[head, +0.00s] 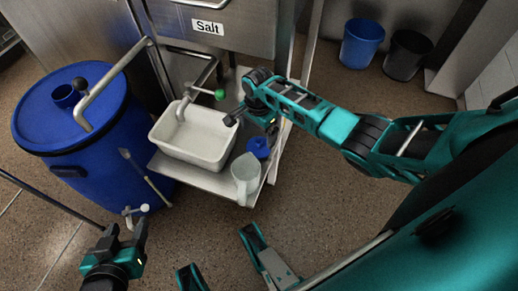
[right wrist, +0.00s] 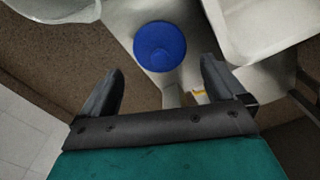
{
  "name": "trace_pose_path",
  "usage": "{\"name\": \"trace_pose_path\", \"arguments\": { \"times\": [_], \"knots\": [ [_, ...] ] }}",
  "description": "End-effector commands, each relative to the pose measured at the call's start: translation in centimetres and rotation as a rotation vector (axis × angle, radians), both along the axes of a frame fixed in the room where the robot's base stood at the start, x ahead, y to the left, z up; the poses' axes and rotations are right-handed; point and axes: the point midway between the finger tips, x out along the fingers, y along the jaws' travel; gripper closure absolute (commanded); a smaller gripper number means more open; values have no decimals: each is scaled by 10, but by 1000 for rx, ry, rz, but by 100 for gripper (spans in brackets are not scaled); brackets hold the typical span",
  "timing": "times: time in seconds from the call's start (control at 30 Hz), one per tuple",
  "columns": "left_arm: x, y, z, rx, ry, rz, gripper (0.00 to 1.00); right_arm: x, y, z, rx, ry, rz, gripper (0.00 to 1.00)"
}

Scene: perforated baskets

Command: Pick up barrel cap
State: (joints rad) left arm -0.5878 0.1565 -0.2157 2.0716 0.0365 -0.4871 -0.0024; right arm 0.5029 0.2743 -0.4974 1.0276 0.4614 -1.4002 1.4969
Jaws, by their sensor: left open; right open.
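A small round blue cap (head: 258,147) lies on the metal shelf, right of the white tub and behind the clear jug. It also shows in the right wrist view (right wrist: 160,46), ahead of the gap between my right fingers. My right gripper (right wrist: 160,72) is open and empty. In the head view my right gripper (head: 250,120) hangs above the shelf near the tub's right rim, and its fingers are partly hidden. The blue barrel (head: 60,145) stands at the left.
The white tub (head: 190,150) and clear jug (head: 245,172) stand on the metal shelf (head: 200,178) close around the cap. A tap with a green knob (head: 219,94) rises beside the tub. Blue (head: 361,45) and black (head: 406,55) bins stand at the back right. Floor in front is clear.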

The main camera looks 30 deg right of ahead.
Motion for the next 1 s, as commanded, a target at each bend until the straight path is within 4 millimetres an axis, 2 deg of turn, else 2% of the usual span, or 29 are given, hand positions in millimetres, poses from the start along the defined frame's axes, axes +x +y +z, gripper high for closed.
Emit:
{"name": "trace_pose_path", "arguments": {
  "times": [0.17,0.43,0.7,0.77,1.0],
  "knots": [
    [0,-1,-6,-2,2,-2,44,0,0,-12,-1,1,0,3],
    [0,-10,-21,-26,13,-6,44,0,-1,-51,-1,0,0,3],
    [3,-15,-12,-33,7,-14,44,0,-1,-53,-1,-1,0,3],
    [3,-15,-12,-34,6,-14,44,0,-1,-53,-1,-1,1,7],
    [4,-14,-12,-32,2,-14,44,0,-1,-53,0,-1,1,30]
  ]
}}
